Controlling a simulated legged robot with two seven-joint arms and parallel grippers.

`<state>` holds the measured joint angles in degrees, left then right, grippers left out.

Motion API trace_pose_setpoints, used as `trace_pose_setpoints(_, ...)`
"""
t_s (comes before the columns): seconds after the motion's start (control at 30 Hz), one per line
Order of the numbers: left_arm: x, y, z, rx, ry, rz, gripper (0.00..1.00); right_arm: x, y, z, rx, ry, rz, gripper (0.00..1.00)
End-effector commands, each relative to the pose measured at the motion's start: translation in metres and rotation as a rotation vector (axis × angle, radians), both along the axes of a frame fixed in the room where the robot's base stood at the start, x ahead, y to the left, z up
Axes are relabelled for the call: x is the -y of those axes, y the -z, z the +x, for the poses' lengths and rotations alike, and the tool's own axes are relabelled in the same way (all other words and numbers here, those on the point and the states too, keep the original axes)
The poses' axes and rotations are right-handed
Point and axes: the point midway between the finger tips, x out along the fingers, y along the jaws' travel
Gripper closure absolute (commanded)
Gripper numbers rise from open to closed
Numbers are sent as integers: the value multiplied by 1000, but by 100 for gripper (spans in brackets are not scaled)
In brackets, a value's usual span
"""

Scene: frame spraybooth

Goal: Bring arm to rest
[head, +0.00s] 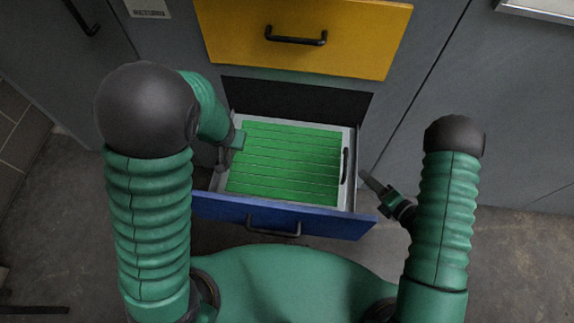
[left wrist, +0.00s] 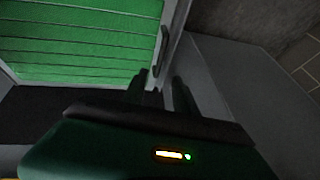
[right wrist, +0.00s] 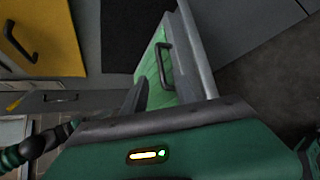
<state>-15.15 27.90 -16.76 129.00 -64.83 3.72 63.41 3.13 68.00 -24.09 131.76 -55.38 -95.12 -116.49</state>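My left gripper (head: 224,158) is at the left side of the open blue-fronted drawer (head: 232,207). In the left wrist view its two fingers (left wrist: 160,90) stand apart with nothing seen between them, close to a dark handle. My right gripper (head: 371,183) is just outside the drawer's right side, pointing toward it. It looks narrow in the head view. In the right wrist view one dark finger (right wrist: 131,100) shows clearly; the gap is hard to make out. No object is seen in it.
A green slatted tray (head: 285,165) with pale edges and dark end handles (head: 345,166) lies inside the drawer. A yellow drawer front (head: 300,35) is above. Grey cabinet fronts (head: 480,100) surround it. The floor (head: 515,260) at the right is clear.

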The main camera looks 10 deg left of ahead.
Motion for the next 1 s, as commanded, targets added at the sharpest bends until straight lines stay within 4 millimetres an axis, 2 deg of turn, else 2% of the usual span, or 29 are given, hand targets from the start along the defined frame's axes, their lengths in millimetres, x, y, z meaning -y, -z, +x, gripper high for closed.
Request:
trace_pose_setpoints(0.47, 0, -1, 0, 0, -1, 0, 66, 2, -2, -2, -2, 2, 0, 66)
trace_pose_setpoints(0.57, -1, -13, -4, -1, -10, -4, 66, 6, -13, 10, -54, 64, 10, 66)
trace_pose_setpoints(0.67, -1, -42, -17, -7, -31, -15, 66, 21, -41, 36, -210, 270, 63, 66)
trace_pose_setpoints(0.73, 0, -68, -33, -22, -49, -29, 66, 36, -71, 51, -362, 510, 159, 66)
trace_pose_setpoints(0.8, 3, -91, -51, -44, -61, -47, 66, 51, -102, 52, -520, 789, 303, 66)
trace_pose_setpoints(0.87, 7, -109, -67, -67, -65, -67, 66, 57, -129, 42, -647, 1033, 454, 66)
trace_pose_setpoints(0.97, 17, -137, -93, -104, -60, -107, 66, 54, -174, 6, -841, 1431, 734, 66)
trace_pose_setpoints(1.0, 22, -146, -102, -117, -56, -126, 66, 49, -189, -12, -908, 1577, 841, 66)
